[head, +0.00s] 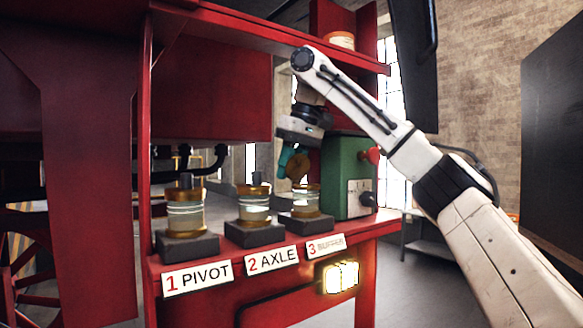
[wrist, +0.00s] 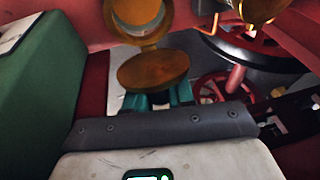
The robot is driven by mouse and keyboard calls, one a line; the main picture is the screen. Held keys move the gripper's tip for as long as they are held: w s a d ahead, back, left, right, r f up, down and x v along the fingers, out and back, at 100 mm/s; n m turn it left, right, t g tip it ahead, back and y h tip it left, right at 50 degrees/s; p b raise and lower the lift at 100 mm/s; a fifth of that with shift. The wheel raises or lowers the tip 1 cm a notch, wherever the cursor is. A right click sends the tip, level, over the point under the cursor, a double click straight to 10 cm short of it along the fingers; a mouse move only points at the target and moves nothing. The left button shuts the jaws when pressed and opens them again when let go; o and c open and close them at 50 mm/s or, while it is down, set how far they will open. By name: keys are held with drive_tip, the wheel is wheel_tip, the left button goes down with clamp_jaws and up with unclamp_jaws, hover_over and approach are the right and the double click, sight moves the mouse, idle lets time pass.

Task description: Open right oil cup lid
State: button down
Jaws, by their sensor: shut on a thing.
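The right oil cup (head: 306,200), a glass cup with brass rims on a dark block, stands behind the "3 BUFFER" label. Its round brass lid (head: 298,168) stands tilted up above the cup; the wrist view shows the lid (wrist: 153,69) as a disc beside the cup's brass rim (wrist: 138,14). My gripper (head: 288,162) comes down from above with teal fingers. In the wrist view my gripper (wrist: 158,98) is shut on the lid's edge. The fingertips are partly hidden behind the lid. I cannot tell whether the lid still touches the cup.
The axle cup (head: 254,203) and pivot cup (head: 185,212) stand to the left on the red shelf (head: 375,229), both with brass tops. A green box (head: 343,165) with a red knob stands close on the right. A red beam (head: 270,35) runs overhead. A lit lamp (head: 340,277) is below.

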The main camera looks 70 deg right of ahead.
drive_tip(key=shift+w, duration=0.1)
idle(0.3)
drive_tip(key=c, duration=1.1)
unclamp_jaws()
drive_tip(key=shift+o, duration=0.2)
